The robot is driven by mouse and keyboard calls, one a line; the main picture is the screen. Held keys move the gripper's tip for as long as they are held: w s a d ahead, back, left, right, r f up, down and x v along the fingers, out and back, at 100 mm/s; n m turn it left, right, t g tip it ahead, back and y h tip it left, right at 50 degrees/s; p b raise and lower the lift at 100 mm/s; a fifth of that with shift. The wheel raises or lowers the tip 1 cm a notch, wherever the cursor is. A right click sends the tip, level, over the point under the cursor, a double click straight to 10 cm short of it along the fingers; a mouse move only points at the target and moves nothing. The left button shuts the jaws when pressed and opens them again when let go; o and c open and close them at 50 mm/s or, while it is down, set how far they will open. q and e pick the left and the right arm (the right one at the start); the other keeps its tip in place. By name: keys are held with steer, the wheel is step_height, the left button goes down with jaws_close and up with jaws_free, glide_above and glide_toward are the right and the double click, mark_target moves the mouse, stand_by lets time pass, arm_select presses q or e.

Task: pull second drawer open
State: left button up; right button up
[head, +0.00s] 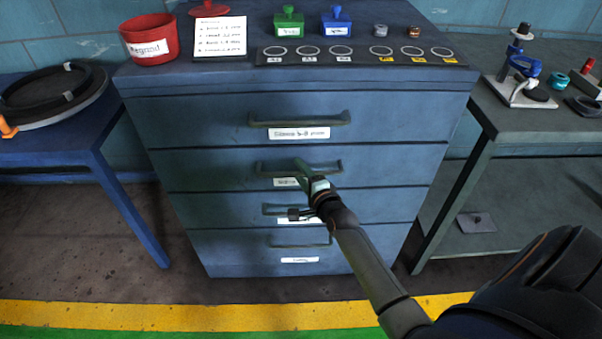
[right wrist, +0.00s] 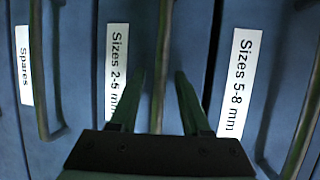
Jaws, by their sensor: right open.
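The blue cabinet (head: 170,140) has several drawers, one above another, each with a bar handle and a white label. The second drawer from the top (head: 400,165) looks shut. Its green-grey handle (head: 265,167) is partly hidden by my right gripper (head: 308,170). In the right wrist view the handle (right wrist: 162,70) runs upright in the picture between the two fingers of my right gripper (right wrist: 158,100), next to the "Sizes 2-5 mm" label (right wrist: 116,70). The fingers are open, one on each side of the bar, with gaps visible. My left gripper is not in view.
The top drawer handle (head: 298,120) is just above, the third handle (head: 275,210) just below. On the cabinet top are a red bin (head: 150,40), a sign, and green and blue stamp-like blocks. A blue table (head: 80,150) is left, a grey bench (head: 530,125) right. Floor in front looks clear.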

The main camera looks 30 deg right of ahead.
jaws_close()
stand_by(1.4)
